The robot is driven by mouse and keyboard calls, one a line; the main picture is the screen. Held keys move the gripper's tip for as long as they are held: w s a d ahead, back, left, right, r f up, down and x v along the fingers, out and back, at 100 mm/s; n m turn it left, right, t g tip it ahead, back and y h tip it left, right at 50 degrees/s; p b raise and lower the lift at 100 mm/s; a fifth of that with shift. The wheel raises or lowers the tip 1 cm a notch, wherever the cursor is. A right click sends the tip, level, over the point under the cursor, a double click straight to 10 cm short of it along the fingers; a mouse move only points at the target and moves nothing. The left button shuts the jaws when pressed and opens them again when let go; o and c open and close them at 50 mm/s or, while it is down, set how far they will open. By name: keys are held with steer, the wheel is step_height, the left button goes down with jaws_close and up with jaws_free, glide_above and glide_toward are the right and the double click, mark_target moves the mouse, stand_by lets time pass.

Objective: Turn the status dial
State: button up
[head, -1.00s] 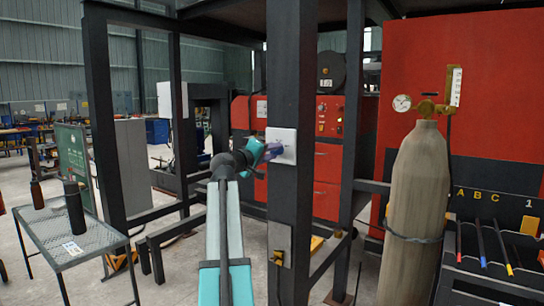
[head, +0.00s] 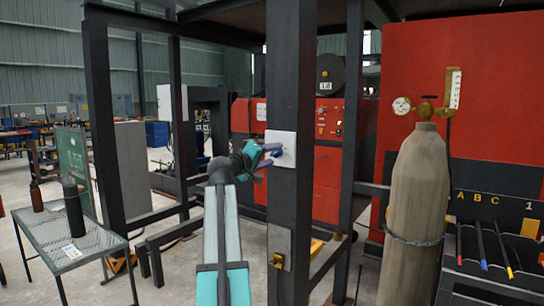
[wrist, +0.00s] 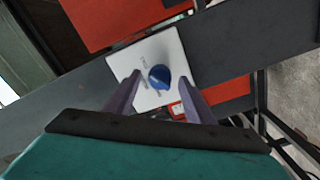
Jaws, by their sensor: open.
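The status dial (wrist: 159,77) is a round blue knob on a white plate (wrist: 177,50). The plate (head: 289,143) is fixed to a dark upright post and also shows in the head view. My gripper (wrist: 158,97) is open, with its two purple fingers spread on either side of the dial in the wrist view. The gripper (head: 275,154) is in front of the plate in the head view. I cannot tell whether the fingers touch the dial. In the head view the gripper partly hides the dial.
The dark post (head: 290,80) stands directly ahead. A tan gas cylinder (head: 415,200) with a gauge stands at the right, beside a tool rack (head: 495,235). A red machine (head: 325,118) is behind the post.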

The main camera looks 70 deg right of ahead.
steer(key=b+v, duration=0.1)
steer(key=v, duration=1.2)
